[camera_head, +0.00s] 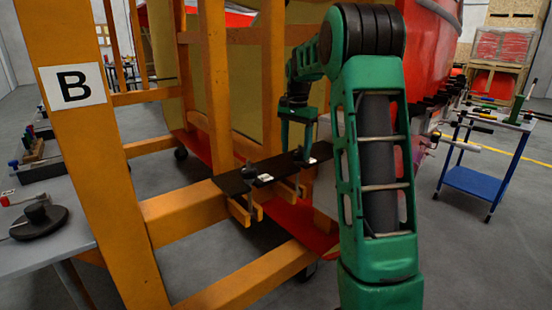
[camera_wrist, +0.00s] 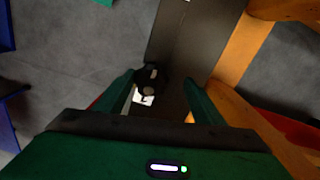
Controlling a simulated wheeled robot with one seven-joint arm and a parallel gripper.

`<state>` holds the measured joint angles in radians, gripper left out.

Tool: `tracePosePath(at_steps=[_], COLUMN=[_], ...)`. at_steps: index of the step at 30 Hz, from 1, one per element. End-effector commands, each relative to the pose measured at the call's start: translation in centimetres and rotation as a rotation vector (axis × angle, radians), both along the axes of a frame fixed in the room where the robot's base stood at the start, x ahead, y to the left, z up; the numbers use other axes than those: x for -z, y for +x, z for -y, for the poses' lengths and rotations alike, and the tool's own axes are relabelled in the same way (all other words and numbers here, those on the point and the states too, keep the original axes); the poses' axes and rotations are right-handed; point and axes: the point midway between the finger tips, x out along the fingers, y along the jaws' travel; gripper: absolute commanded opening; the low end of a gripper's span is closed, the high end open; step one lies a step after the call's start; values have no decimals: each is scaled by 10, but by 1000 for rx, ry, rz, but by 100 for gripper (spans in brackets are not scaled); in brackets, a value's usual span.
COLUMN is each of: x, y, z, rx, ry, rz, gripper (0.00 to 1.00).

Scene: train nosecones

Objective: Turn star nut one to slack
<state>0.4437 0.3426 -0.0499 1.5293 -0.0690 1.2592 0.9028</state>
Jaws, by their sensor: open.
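A dark star nut (camera_wrist: 150,78) with a lighter centre stands on the dark board (camera_wrist: 195,40). A small white label (camera_wrist: 143,98) lies beside it, too blurred to read. My gripper (camera_wrist: 158,82) is open, its green fingers on either side of the nut with nothing gripped. I cannot tell whether the fingers touch it. In the head view my gripper (camera_head: 296,140) points down over the far end of the board (camera_head: 233,184), at the farther nut (camera_head: 298,154). A nearer nut (camera_head: 249,172) stands by another white label (camera_head: 265,178). I cannot tell which nut is number one.
Orange frame beams (camera_head: 185,215) surround the board, with a tall post bearing a B sign (camera_head: 73,86) at left. Yellow clamp parts (camera_head: 243,211) hang under the board. A grey table (camera_head: 45,245) stands at left and a blue trolley (camera_head: 480,182) at right.

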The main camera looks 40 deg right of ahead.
Motion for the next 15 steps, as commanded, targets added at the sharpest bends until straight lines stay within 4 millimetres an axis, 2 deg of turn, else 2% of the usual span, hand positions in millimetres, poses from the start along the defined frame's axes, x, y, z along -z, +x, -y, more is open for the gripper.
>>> tracePosePath(at_steps=[4,7,15], x=[-7,-19,-69], y=[-1,-1,3], z=[3,5,4], rx=[3,4,3], ry=[0,0,-1], rz=[3,4,4], gripper=[58,58,58])
